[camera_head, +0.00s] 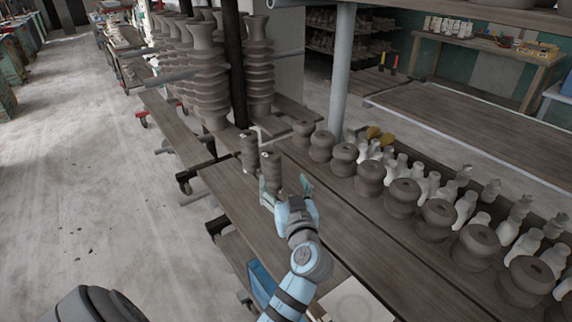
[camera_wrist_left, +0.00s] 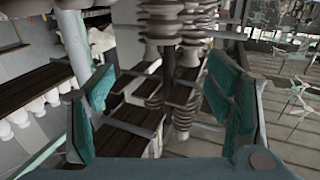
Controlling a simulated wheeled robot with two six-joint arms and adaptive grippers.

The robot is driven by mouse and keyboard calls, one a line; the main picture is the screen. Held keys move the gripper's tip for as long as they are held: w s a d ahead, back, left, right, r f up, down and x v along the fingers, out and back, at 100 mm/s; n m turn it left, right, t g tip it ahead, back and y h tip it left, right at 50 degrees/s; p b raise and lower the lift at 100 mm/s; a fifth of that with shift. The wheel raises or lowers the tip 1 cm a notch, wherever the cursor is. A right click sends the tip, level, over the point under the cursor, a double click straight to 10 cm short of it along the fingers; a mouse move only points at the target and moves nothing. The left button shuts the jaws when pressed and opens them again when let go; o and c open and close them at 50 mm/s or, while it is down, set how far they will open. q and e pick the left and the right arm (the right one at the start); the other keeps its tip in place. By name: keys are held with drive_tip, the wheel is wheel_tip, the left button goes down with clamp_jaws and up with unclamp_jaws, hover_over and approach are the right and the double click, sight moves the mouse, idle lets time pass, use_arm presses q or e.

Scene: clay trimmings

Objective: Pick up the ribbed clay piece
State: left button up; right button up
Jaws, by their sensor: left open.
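Two small ribbed clay pieces stand upright near the far end of a long wooden board (camera_head: 300,218) in the head view. The nearer ribbed clay piece (camera_head: 270,172) is just beyond my left gripper (camera_head: 285,187). The farther ribbed piece (camera_head: 249,150) stands behind it, to the left. My left gripper is open, and I see no piece held in it. In the left wrist view its two teal finger pads (camera_wrist_left: 160,100) stand wide apart. Ribbed grey clay shapes (camera_wrist_left: 183,95) show between them; I cannot tell which pieces they are. My right gripper is not in view.
Squat round pots (camera_head: 402,198) and pale bottle shapes (camera_head: 465,208) line the board to the right. Tall ribbed columns (camera_head: 207,80) stand at the back left. A grey post (camera_head: 342,70) rises behind the pots. A pale square slab (camera_head: 355,302) lies at the near end.

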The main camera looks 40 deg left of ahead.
sight(273, 159)
use_arm(q)
drive_tip(key=x, duration=0.4)
drive_tip(key=r+x, duration=0.1)
drive_tip(key=x, duration=0.1)
drive_tip(key=shift+s+a, duration=0.1)
drive_tip(key=shift+a, duration=0.45)
drive_tip(key=x, duration=0.5)
drive_tip(key=f+x, duration=0.1)
drive_tip(key=x, duration=0.1)
drive_tip(key=shift+a, duration=0.2)
drive_tip(key=shift+d+r, duration=0.1)
clamp_jaws()
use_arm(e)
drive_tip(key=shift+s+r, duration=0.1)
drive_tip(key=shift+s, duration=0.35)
